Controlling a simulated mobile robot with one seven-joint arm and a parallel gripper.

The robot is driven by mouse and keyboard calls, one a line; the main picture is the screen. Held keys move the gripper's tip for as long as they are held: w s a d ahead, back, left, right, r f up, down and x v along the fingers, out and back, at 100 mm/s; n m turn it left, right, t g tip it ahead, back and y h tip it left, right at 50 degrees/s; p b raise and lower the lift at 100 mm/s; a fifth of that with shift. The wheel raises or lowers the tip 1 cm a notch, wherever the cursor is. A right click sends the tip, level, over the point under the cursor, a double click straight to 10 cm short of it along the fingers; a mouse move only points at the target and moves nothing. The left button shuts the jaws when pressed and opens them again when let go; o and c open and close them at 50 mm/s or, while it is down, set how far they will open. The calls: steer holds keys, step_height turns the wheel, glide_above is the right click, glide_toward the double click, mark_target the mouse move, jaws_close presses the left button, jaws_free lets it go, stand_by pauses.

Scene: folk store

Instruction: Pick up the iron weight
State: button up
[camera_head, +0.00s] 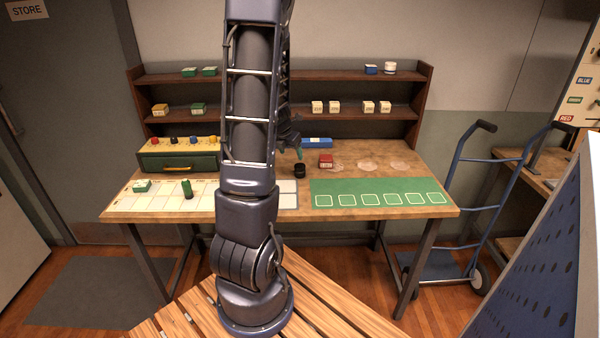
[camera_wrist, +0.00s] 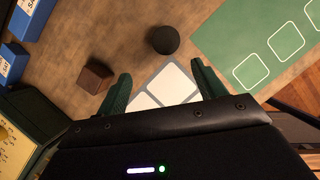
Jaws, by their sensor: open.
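A small black cylinder (camera_head: 299,171), which looks like the iron weight, stands upright on the wooden workbench, left of the green mat. In the wrist view the dark round weight (camera_wrist: 163,40) is beyond my open fingertips, roughly centred between them. My gripper (camera_wrist: 162,86) has two green fingers spread apart with nothing between them.
The green mat (camera_head: 380,184) with white outlined squares lies right of the weight. A white panel (camera_wrist: 168,88) lies below the fingers. A red box (camera_head: 326,161) and blue box (camera_head: 317,142) stand behind. The green drawer unit (camera_head: 178,162) is at left; shelves (camera_head: 350,111) rise behind.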

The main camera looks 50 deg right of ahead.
mark_target(298, 167)
steer(key=shift+s+d+x, duration=0.1)
steer(key=shift+s+x, duration=0.05)
steer(key=shift+x, duration=1.5)
steer(key=shift+s+d+x, duration=0.1)
steer(key=shift+s+x, duration=0.05)
steer(key=shift+x, duration=1.5)
steer(key=x, duration=0.3)
steer(key=shift+s+d+f, duration=0.1)
steer(key=shift+s+f, duration=0.05)
steer(key=shift+s, duration=0.2)
steer(key=shift+x, duration=0.85)
steer(key=shift+c, duration=0.3)
jaws_close()
